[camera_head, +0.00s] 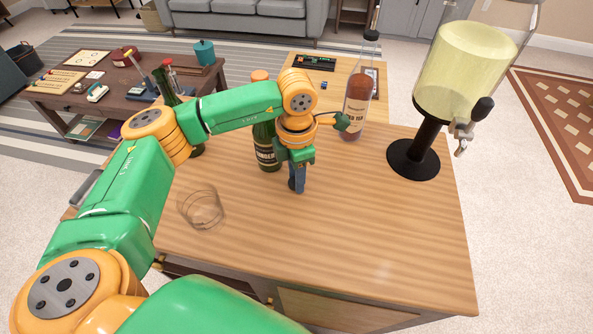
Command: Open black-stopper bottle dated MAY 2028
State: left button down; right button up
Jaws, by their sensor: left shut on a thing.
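My wrist partly covers that bottle. A clear bottle with amber liquid (354,108) stands behind my wrist at the right; its top is dark. Another dark green bottle (167,88) stands at the left, mostly hidden by my forearm. No date is legible on any label, so I cannot tell which is dated MAY 2028. My right gripper is out of view.
A clear glass (202,207) stands on the counter (350,235) at the left. A large drink dispenser (413,160) with a black base stands at the right. The front middle and right of the counter are clear. A low table (95,97) with games is behind.

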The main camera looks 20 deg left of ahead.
pick_arm(q)
jog(key=shift+f+b, duration=0.3)
jog(key=shift+b, duration=0.05)
jog(key=c, duration=0.6)
grip_release()
jog(key=shift+r, duration=0.1)
jog(key=shift+o, duration=0.2)
jog(key=shift+r, duration=0.1)
